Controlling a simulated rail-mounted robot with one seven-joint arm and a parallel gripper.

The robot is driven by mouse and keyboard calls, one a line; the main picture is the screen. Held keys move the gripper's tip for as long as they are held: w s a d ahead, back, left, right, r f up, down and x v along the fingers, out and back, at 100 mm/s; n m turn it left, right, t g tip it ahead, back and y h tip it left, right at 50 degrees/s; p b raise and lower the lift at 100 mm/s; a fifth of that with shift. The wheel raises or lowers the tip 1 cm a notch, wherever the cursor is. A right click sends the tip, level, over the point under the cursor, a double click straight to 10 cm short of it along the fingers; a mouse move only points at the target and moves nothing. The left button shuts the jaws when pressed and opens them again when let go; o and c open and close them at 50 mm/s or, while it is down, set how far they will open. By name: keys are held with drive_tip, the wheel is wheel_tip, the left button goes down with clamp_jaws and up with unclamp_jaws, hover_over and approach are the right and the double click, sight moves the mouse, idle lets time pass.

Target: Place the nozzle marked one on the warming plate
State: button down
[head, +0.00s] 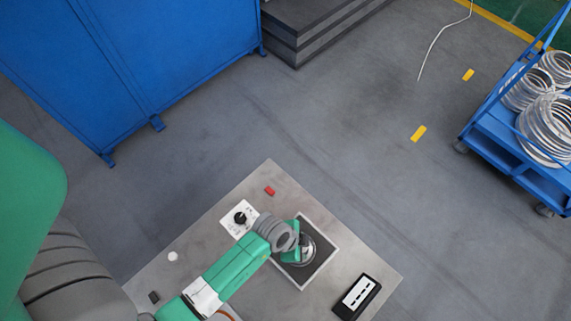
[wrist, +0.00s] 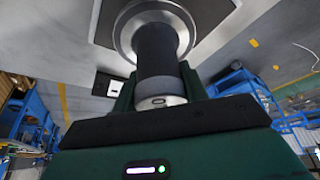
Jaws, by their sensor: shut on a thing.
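My gripper (wrist: 158,88) is shut on the nozzle (wrist: 157,50), a dark cylinder with a wide silver flange at its far end. Its near end is pale with a small dark mark that I cannot read as a number. In the head view my gripper (head: 295,243) is over a dark square plate (head: 318,272) with a light frame, which looks like the warming plate. The nozzle's silver rim (head: 307,250) shows beside the gripper. In the wrist view the dark plate (wrist: 107,22) lies behind the flange. I cannot tell whether flange and plate touch.
The grey table holds a white panel with a black knob (head: 240,218), a red block (head: 269,190), a small white piece (head: 172,256) and a black tray with white strips (head: 357,297). A blue cart (head: 515,160) with metal rings stands right; a blue cabinet (head: 130,60) stands left.

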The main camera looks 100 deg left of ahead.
drive_tip(key=shift+w+a, duration=0.25)
drive_tip(key=shift+a, duration=0.15)
drive_tip(key=shift+w+a+f, duration=0.15)
drive_tip(key=shift+a+f, duration=0.05)
drive_tip(key=shift+f, duration=1.55)
drive_tip(key=shift+f, duration=0.2)
drive_tip(key=c, duration=0.8)
unclamp_jaws()
drive_tip(key=shift+o, duration=0.2)
drive_tip(key=p+v, duration=0.1)
drive_tip(key=v, duration=1.1)
drive_tip(key=shift+d+r, duration=0.1)
